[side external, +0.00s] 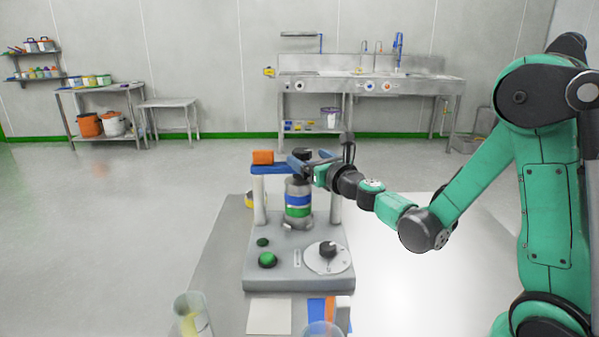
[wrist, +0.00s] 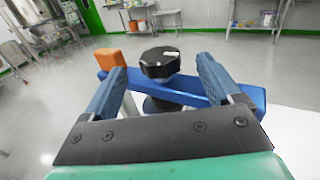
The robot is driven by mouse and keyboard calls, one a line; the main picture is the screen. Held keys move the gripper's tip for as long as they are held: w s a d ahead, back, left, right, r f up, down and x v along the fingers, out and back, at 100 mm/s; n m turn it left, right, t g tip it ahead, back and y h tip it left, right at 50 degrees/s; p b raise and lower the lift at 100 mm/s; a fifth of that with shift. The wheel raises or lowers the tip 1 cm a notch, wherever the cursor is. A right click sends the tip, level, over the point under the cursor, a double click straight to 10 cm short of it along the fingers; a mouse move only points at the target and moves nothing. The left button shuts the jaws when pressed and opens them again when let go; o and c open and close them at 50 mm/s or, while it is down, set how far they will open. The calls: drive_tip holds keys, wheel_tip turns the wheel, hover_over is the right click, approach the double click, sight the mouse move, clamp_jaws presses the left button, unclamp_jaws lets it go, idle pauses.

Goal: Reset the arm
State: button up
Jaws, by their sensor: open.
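My green arm reaches in from the right in the side view. My gripper (side external: 303,165) is at the top of a grey bench device (side external: 285,262), by its blue crossbar (side external: 268,169). In the wrist view my gripper (wrist: 162,80) is open, with its two blue fingers on either side of a black knob (wrist: 160,62). The knob stands above the blue crossbar (wrist: 190,95). I cannot tell whether the fingers touch the knob or bar. A bottle with blue and green bands (side external: 298,200) stands under the bar, between two pale posts.
An orange block (side external: 263,157) sits at the bar's left end. The device has a green button (side external: 267,260) and a dial (side external: 328,257). A beaker with yellow contents (side external: 191,315), a white card (side external: 269,316) and coloured strips (side external: 322,310) are in front. The table right of the device is clear.

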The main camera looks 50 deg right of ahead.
drive_tip(key=shift+s, duration=0.15)
drive_tip(key=shift+s+r+m, duration=0.1)
drive_tip(key=shift+r+m, duration=0.15)
drive_tip(key=shift+m, duration=0.45)
drive_tip(key=s+a+f+m+g+y, duration=0.2)
drive_tip(key=s+a+m+g, duration=0.3)
drive_tip(key=m, duration=1)
drive_tip(key=s+a+f+m+g+y, duration=0.2)
drive_tip(key=s+a+m+g, duration=0.3)
drive_tip(key=s+m, duration=0.4)
drive_tip(key=a+m, duration=0.1)
drive_tip(key=m, duration=0.6)
drive_tip(key=shift+s+a+f+m+y, duration=0.15)
drive_tip(key=shift+s+f+m+y, duration=0.15)
drive_tip(key=shift+s+f, duration=0.1)
